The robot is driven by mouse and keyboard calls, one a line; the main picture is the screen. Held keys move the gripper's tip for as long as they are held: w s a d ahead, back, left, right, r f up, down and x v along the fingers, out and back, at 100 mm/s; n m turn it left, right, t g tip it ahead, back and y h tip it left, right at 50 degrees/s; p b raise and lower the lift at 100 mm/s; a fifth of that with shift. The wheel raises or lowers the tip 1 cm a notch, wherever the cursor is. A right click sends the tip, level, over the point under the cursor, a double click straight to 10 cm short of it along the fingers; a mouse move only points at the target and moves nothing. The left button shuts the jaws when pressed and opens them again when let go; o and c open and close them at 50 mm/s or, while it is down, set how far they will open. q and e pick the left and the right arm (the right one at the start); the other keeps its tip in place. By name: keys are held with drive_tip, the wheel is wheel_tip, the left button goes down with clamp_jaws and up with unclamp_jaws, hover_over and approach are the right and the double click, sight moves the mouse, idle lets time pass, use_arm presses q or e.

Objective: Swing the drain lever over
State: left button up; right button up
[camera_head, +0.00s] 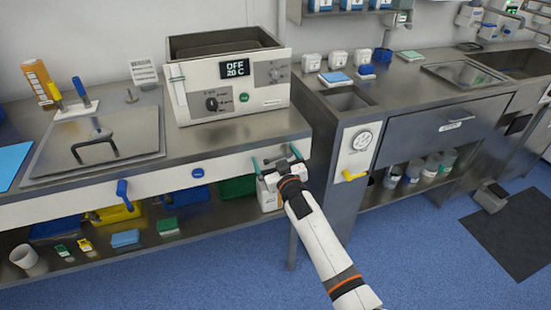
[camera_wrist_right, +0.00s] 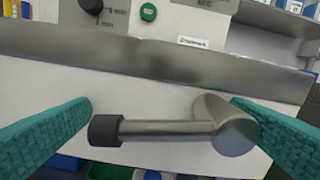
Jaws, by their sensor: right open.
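The drain lever (camera_wrist_right: 165,131) is a grey metal handle with a black end cap and a round hub, on the white front panel below the counter edge. In the wrist view it lies roughly level, cap to the left, hub to the right. My right gripper (camera_head: 276,160) is open in front of the panel, and its green fingers also show in the wrist view (camera_wrist_right: 161,104). The left finger is left of the cap and the right finger is close by the hub; I cannot tell whether it touches. In the head view the gripper largely hides the lever. My left gripper is out of view.
A white water bath (camera_head: 235,106) reading OFF 20 C stands on the counter above. A blue handle (camera_head: 123,196) is on the panel to the left, and a yellow handle (camera_head: 355,175) is on the cabinet to the right. Bins and boxes fill the lower shelf.

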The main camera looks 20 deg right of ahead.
drive_tip(key=c, duration=1.2)
drive_tip(key=shift+o, duration=0.2)
drive_tip(key=shift+f, duration=0.1)
